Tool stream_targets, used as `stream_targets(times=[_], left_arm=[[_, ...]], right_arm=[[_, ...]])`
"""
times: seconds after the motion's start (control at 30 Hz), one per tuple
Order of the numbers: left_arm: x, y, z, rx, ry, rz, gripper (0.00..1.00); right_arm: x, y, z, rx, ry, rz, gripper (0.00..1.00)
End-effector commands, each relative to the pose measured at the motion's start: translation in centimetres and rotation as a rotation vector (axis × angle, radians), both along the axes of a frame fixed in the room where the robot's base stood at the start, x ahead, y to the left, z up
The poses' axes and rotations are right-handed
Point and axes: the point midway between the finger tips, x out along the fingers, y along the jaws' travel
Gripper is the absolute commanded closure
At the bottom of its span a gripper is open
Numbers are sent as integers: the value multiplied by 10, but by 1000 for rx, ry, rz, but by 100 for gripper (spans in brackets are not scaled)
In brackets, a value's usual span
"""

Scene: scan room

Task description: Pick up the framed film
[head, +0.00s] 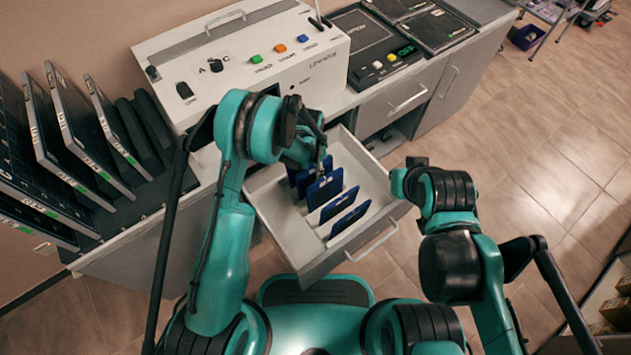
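Several blue framed films stand on edge in a row inside an open white drawer (272,209). The nearest film (349,220) and the one behind it (338,205) show clear of my arm. Another film (325,188) stands right under my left gripper (322,168), with its top edge close to the fingers. The fingers point down and are small and dark, so I cannot tell whether they grip this film. Films further back are partly hidden by my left wrist. My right arm is bent to the right of the drawer; its fingers cannot be made out.
A white machine (300,75) with coloured buttons stands on the counter behind the drawer. Dark panels (75,135) stand in a rack at the left. A black device (375,50) with a green display sits at the back right. The tiled floor (540,160) at the right is mostly clear.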

Motion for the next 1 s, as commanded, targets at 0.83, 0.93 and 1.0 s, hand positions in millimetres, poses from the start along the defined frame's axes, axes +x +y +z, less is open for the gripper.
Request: stream_targets(times=[0.83, 0.93, 1.0], left_arm=[[0, 0, 47, 0, 0, 0, 100], [0, 0, 68, 0, 0, 0, 100], [0, 0, 80, 0, 0, 0, 100]], right_arm=[[0, 0, 23, 0, 0, 0, 100], [0, 0, 32, 0, 0, 0, 100], [0, 0, 37, 0, 0, 0, 100]])
